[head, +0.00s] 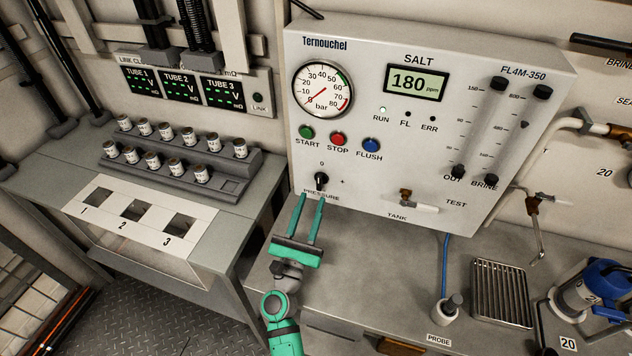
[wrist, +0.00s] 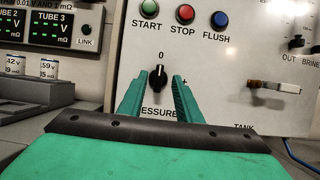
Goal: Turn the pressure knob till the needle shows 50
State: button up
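The pressure knob (head: 321,180) is a small black knob low on the white panel. In the wrist view the knob (wrist: 158,77) has its grip upright, pointing at the 0 mark. The round gauge (head: 323,89) sits above it, its scale running to 80 bar. Its needle is thin and appears to lie at the low end, near 0. My gripper (head: 311,197) is open and empty, with green fingers pointing at the panel just below and in front of the knob. In the wrist view my gripper (wrist: 160,82) has a finger on each side of the knob, with no visible contact.
Green, red and blue buttons (head: 338,139) sit above the knob. A tank valve handle (head: 412,203) sticks out to its right. A rack of small jars (head: 180,155) stands on the left bench. The grey counter (head: 370,265) below the panel is mostly clear near my gripper.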

aim_at(319, 180)
jog(key=x, duration=0.6)
jog(key=shift+w+d+r, duration=0.1)
jog(key=shift+w+r, duration=0.05)
jog(key=shift+w, duration=0.15)
jog(key=shift+c, duration=0.7)
grip_shut()
